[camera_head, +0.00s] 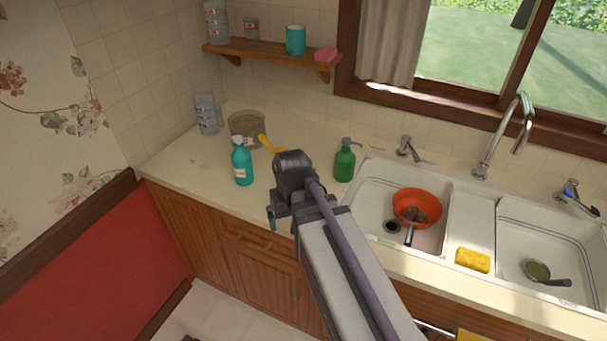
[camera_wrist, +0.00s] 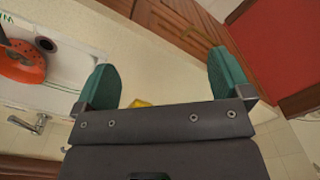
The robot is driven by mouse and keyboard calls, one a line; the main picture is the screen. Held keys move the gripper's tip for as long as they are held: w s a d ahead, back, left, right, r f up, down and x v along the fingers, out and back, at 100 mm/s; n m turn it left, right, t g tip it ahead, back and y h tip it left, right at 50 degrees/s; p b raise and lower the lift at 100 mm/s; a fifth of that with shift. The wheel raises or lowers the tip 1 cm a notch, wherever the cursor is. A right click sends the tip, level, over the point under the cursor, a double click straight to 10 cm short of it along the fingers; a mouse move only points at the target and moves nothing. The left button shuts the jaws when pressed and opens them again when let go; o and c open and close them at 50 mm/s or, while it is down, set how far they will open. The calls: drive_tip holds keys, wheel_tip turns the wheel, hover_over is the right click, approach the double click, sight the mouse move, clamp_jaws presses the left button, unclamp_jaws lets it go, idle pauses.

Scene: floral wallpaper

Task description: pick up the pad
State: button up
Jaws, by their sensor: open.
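No object is clearly marked as the pad; two sponge-like blocks show. A yellow one (camera_head: 472,260) lies on the front rim of the double sink, right of my arm. A pink one (camera_head: 326,54) lies on the right end of the wall shelf. My gripper (camera_head: 275,212) is over the counter, left of the sink and away from both blocks. In the wrist view its two green fingers (camera_wrist: 163,62) are spread with nothing between them. A yellow item (camera_head: 272,146) lies on the counter behind my gripper; a small part of it shows in the wrist view (camera_wrist: 141,103).
A teal bottle (camera_head: 242,163) and a green pump bottle (camera_head: 345,162) stand close on either side of my gripper. A glass bowl (camera_head: 246,129) is farther back. The sink (camera_head: 365,210) holds a red colander (camera_head: 417,207). The tall faucet (camera_head: 512,135) rises behind it.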

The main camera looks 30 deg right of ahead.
drive_tip(key=w+d+m+t+y, duration=0.2)
drive_tip(key=w+d+m+t, duration=0.1)
drive_tip(key=w+d+m, duration=1.8)
drive_tip(key=w+a+f+m+b, duration=0.1)
drive_tip(key=m+b, duration=0.1)
drive_tip(key=w+a+f+m+b, duration=0.1)
drive_tip(key=w+f+m+b, duration=0.1)
drive_tip(key=w+a+f+m+b, duration=0.1)
drive_tip(key=m, duration=0.1)
drive_tip(key=shift+w+f+t+y+b, duration=0.15)
drive_tip(key=shift+f+t+y+b, duration=0.15)
drive_tip(key=shift+f+b, duration=0.1)
drive_tip(key=shift+w+a+f, duration=0.15)
drive_tip(key=shift+f, duration=0.05)
drive_tip(key=shift+r, duration=0.1)
drive_tip(key=b+x, duration=0.5)
drive_tip(key=shift+a, duration=0.1)
drive_tip(key=shift+c, duration=0.3)
drive_tip(key=c, duration=1)
wheel_tip(320, 180, up, 10)
drive_tip(key=p, duration=1)
drive_tip(key=shift+r+p, duration=0.2)
drive_tip(key=shift+p, duration=0.1)
drive_tip(key=shift+c, duration=0.2)
drive_tip(key=shift+f, duration=0.15)
